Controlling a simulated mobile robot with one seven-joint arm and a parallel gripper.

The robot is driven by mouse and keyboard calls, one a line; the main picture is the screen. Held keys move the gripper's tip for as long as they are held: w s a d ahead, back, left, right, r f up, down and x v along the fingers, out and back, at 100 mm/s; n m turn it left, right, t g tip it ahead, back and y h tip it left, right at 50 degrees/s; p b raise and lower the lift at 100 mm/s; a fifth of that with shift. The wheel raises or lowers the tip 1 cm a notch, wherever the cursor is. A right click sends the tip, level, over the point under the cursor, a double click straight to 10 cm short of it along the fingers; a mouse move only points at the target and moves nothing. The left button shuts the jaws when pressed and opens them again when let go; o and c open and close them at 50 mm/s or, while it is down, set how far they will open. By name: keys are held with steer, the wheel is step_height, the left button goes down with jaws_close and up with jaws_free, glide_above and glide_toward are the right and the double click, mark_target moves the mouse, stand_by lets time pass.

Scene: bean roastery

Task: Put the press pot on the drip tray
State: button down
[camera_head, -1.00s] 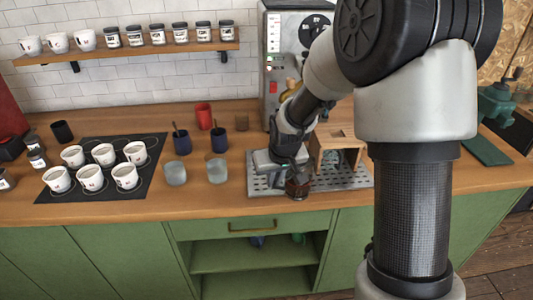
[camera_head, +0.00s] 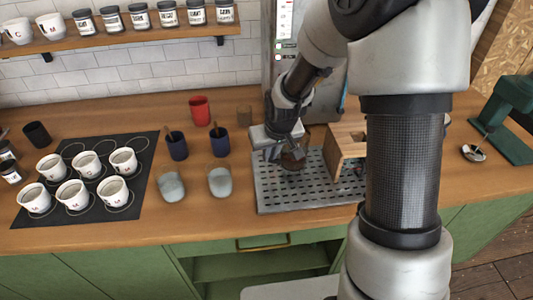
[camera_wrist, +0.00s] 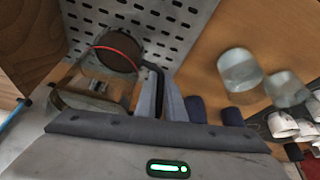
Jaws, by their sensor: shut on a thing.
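A wooden stand (camera_head: 345,140) is at the tray's right, close to the pot. Two clear glasses (camera_head: 171,187), two blue cups (camera_head: 177,146) and a red cup (camera_head: 200,110) stand left of the tray. White cups (camera_head: 73,194) stand on a black mat (camera_head: 140,185). The tray's front is bare.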

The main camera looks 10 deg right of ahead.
steer(key=f, duration=0.1)
steer(key=f+b, duration=0.1)
steer(key=f, duration=0.1)
steer(key=shift+s+d, duration=0.1)
steer(key=shift+s, duration=0.15)
steer(key=shift+w+f, duration=0.1)
steer(key=shift+w, duration=0.05)
steer(key=shift+f+b, duration=0.15)
steer(key=shift+b, duration=0.25)
steer(key=c, duration=1.8)
jaws_free()
steer(key=shift+c, duration=0.2)
steer(key=shift+r, duration=0.2)
